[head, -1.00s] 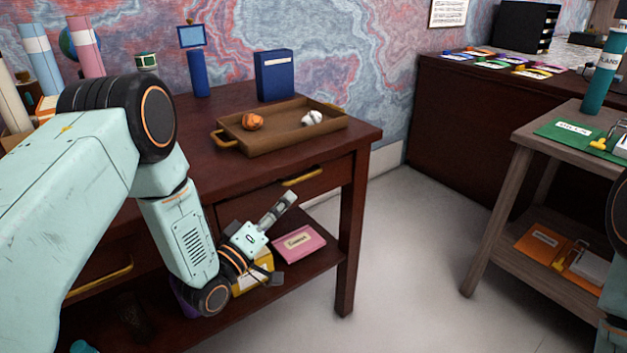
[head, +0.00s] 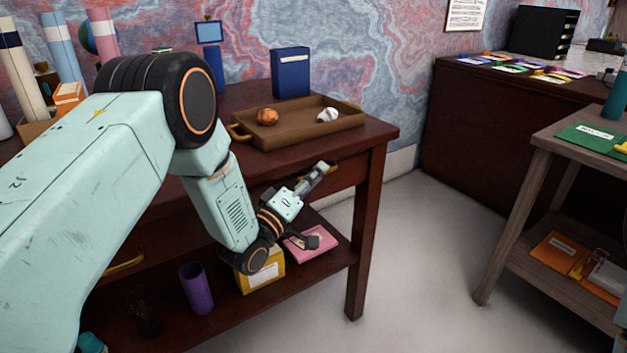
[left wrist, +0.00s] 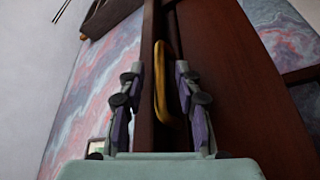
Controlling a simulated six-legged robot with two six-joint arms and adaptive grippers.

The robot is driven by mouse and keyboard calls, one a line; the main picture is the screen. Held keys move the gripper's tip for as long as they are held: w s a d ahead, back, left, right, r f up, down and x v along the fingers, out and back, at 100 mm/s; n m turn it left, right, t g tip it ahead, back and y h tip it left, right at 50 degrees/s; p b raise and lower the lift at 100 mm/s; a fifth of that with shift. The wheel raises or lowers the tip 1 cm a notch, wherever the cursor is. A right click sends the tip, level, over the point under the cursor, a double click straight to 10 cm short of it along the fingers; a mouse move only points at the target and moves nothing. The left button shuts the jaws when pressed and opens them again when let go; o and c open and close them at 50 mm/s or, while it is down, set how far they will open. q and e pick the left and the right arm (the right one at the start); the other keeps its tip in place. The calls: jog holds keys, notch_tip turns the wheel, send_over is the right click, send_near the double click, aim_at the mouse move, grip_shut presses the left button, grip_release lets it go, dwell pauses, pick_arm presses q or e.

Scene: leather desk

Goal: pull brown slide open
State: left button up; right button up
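The brown slide is the desk's dark brown drawer (head: 350,177), which looks closed in the head view. Its brass handle (head: 337,166) is partly hidden behind my left gripper (head: 322,170). In the left wrist view the handle (left wrist: 168,80) stands ahead of my left gripper (left wrist: 158,75), between its two fingers and closer to the right one. The fingers are apart, and I see no grip on the handle. Whether a finger touches it is not clear. My right gripper is not in view.
A brown tray (head: 300,133) with an orange lump and a white item sits on the desktop above. A purple cup (head: 197,288), a yellow box (head: 262,275) and a pink box (head: 310,247) stand on the lower shelf. Free floor lies right of the desk.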

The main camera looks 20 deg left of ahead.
pick_arm(q)
jog(key=shift+c, duration=0.5)
jog(key=shift+s, duration=0.1)
jog(key=c, duration=0.6)
grip_shut()
jog(key=shift+a, duration=0.1)
